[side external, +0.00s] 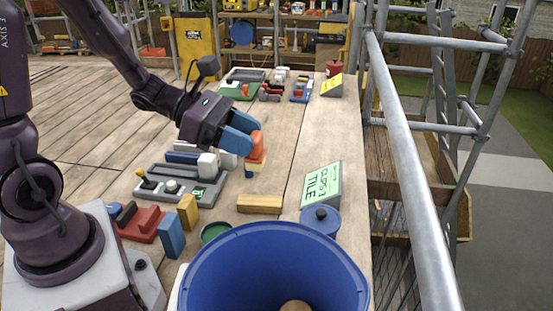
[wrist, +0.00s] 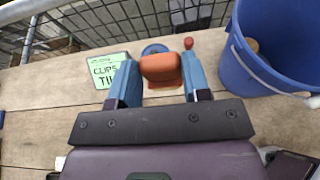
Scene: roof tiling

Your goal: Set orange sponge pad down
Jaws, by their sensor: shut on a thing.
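The orange sponge pad (side external: 257,147) is in my gripper (side external: 246,131), above the wooden deck in the side view. In the wrist view the pad (wrist: 161,67) sits between the two blue fingers of my gripper (wrist: 160,78), which are shut on it from both sides. A darker orange part shows under its upper block. In the side view the pad is apart from the deck (side external: 285,150), though the exact height is hard to tell.
A large blue bucket (side external: 210,285) stands in front, with a blue lidded pot (side external: 321,219) and a green tile sign (side external: 322,184) behind it. A wooden block (side external: 259,204) lies nearby. A grey tray (side external: 178,193) is at left. Scaffold rails (side external: 400,150) bound the right side.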

